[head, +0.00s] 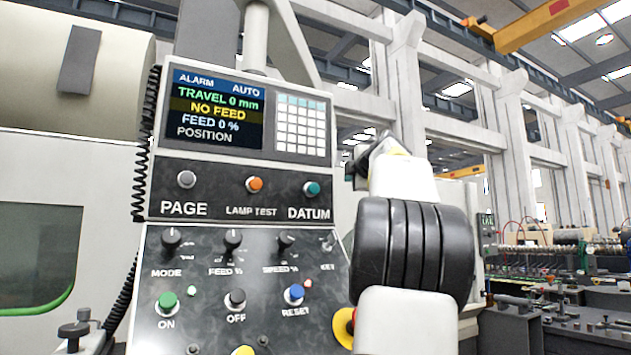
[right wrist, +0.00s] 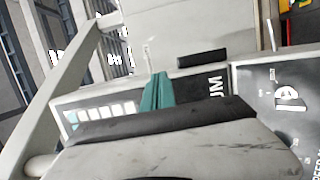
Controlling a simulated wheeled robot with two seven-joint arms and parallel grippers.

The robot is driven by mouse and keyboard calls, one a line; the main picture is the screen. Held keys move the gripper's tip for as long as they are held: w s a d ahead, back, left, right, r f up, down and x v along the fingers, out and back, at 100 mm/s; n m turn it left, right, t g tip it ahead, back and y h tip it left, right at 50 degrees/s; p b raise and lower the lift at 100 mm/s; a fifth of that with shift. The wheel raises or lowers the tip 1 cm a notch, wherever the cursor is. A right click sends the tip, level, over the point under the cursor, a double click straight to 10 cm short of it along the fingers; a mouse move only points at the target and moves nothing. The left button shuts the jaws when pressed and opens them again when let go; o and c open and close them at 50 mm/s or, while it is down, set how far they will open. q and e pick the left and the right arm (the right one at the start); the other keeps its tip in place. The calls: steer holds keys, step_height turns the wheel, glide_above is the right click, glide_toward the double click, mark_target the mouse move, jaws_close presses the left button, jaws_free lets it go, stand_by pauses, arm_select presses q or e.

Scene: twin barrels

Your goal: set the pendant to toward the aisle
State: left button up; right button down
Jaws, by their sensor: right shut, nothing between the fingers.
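The pendant (head: 222,180) is a dark-faced control box with a screen reading NO FEED, a white keypad and labelled buttons and knobs. It hangs at the left of centre in the head view, its face turned toward me and slightly tilted. In the head view my right gripper (head: 366,168) is shut and empty beside the pendant's right edge, by the DATUM button; I cannot tell whether it touches. My white and black arm hides part of the pendant's lower right. The right wrist view shows the pendant's face (right wrist: 222,88) close up, with white keys and part of a label. My left gripper is out of view.
A pale machine housing (head: 65,170) with a dark window stands behind the pendant at the left. A coiled black cable (head: 143,150) runs down the pendant's left edge. A bench with fittings (head: 565,325) is at the far right. A yellow crane beam (head: 535,22) is overhead.

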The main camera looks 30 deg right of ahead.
steer(key=s, duration=0.8)
steer(key=shift+s+a, duration=0.2)
steer(key=shift+s, duration=0.1)
